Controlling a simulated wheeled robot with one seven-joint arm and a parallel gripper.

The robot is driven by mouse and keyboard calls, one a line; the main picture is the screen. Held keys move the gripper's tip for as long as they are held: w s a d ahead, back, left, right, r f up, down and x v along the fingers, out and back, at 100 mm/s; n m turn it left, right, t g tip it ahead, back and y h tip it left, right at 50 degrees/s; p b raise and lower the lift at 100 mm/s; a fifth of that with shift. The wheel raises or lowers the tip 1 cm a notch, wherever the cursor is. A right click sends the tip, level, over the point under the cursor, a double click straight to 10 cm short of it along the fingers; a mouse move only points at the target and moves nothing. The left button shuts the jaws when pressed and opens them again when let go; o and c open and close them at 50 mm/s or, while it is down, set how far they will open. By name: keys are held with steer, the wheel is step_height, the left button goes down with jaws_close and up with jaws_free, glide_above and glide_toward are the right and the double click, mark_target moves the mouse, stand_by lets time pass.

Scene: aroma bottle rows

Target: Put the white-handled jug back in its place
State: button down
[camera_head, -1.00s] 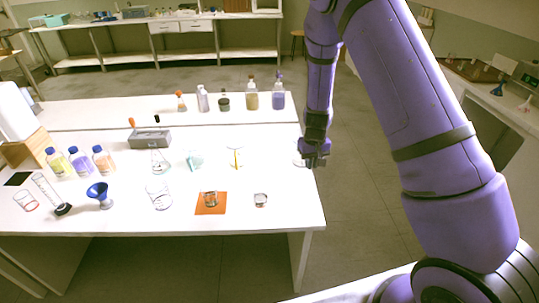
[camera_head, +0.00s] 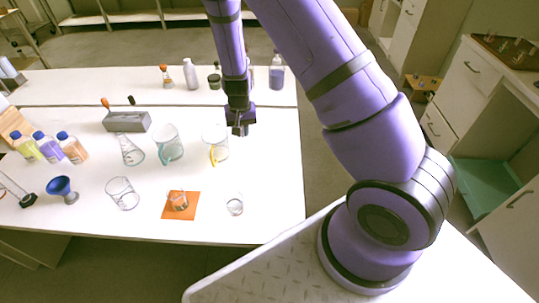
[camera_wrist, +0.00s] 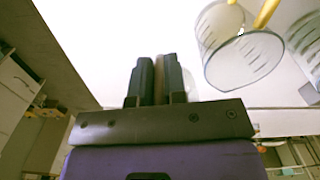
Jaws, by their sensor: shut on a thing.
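My gripper (camera_head: 240,130) is shut, with its fingers pointing down over the right part of the white table, just right of the yellow-handled jug (camera_head: 215,144). The fingers also show close together in the wrist view (camera_wrist: 160,80). The white-handled jug is not clearly seen. A faint, clear curved edge shows behind the right finger in the wrist view, and the thing in the jaws is mostly hidden. The yellow-handled jug is clear and upright; it also shows large in the wrist view (camera_wrist: 245,60). The teal-handled jug (camera_head: 168,143) stands to its left.
A small beaker (camera_head: 179,202) stands on an orange mat (camera_head: 168,211), with another small glass (camera_head: 235,206) to its right. An empty beaker (camera_head: 122,193), a flask (camera_head: 131,150) and a grey block (camera_head: 127,122) stand left. Bottles line the back, including a blue-purple one (camera_head: 276,74).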

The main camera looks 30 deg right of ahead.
steer(key=s+a+f+m, duration=0.1)
steer(key=s+a+m, duration=0.2)
steer(key=s+m, duration=0.5)
steer(key=s+a+f+m, duration=0.2)
steer(key=s+a+m, duration=0.25)
steer(key=m, duration=0.75)
steer(key=shift+w+d+f, duration=0.8)
steer(key=shift+w+d, duration=0.8)
steer(key=shift+w, duration=0.6)
steer(key=shift+w+d+f, duration=0.85)
steer(key=shift+w+d, duration=0.8)
steer(key=shift+w, duration=0.5)
steer(key=shift+w+d+f, duration=0.8)
steer(key=shift+w+d, duration=0.8)
steer(key=shift+w, duration=0.6)
steer(key=c, duration=1.2)
jaws_free()
steer(key=shift+f, duration=0.1)
steer(key=shift+o, duration=0.2)
